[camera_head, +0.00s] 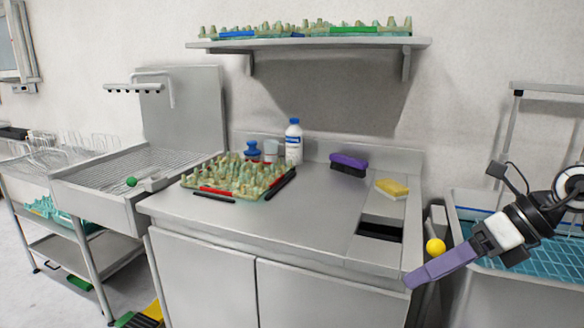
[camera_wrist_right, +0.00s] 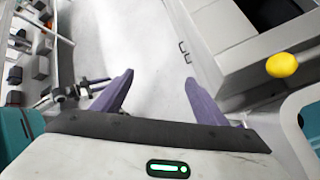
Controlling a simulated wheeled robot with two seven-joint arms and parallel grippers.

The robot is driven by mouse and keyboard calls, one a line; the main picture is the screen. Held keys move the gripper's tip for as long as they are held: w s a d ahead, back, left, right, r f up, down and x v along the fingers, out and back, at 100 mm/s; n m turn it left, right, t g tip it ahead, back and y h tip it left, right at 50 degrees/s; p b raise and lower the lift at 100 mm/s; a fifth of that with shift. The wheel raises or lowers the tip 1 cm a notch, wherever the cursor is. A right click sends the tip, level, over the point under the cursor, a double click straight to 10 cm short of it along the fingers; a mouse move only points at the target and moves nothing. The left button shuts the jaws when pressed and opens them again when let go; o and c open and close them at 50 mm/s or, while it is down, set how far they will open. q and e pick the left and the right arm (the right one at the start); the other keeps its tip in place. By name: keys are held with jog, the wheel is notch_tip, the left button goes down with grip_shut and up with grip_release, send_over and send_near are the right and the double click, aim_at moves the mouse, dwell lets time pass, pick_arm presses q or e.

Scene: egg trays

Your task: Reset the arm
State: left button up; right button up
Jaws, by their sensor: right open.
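My right gripper (camera_head: 412,281) is at the right in the head view, in front of the steel counter's right end and clear of it. Its purple fingers also show in the right wrist view (camera_wrist_right: 160,85), spread apart with nothing between them but the pale floor beyond. My left gripper is not in the head view. A green egg tray (camera_head: 222,186) with red and black strips along its edges lies on the counter. I cannot see eggs clearly in it.
The counter (camera_head: 290,215) also bears a white bottle (camera_head: 293,145), a purple brush (camera_head: 348,162) and a yellow sponge (camera_head: 392,188) near a dark opening. A yellow ball (camera_head: 435,246) is close to my right gripper. A shelf (camera_head: 310,43) with trays hangs above. A sink (camera_head: 105,190) stands left.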

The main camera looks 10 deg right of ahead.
jog(key=a+f+m+t+y, duration=0.1)
jog(key=a+m+t+y, duration=0.1)
jog(key=a+m+y, duration=0.45)
jog(key=a+f+m+t+y, duration=0.2)
jog(key=a+y, duration=0.2)
jog(key=a, duration=0.6)
jog(key=s+d+f+m+t+h, duration=0.1)
jog(key=d+f+m+t+h, duration=0.25)
jog(key=f+m+h, duration=0.45)
jog(key=s+d+f+m+t+h, duration=0.2)
jog(key=f+m+t+h, duration=0.3)
jog(key=f+m, duration=0.75)
jog(key=s+a+f+m+g+h, duration=0.1)
jog(key=s+f+m+g, duration=0.6)
jog(key=s+f, duration=0.7)
jog(key=s+m+h, duration=0.1)
jog(key=m, duration=0.1)
jog(key=shift+s+a+f+m, duration=0.2)
jog(key=shift+a+m, duration=0.1)
jog(key=shift+a, duration=0.1)
jog(key=shift+h, duration=0.25)
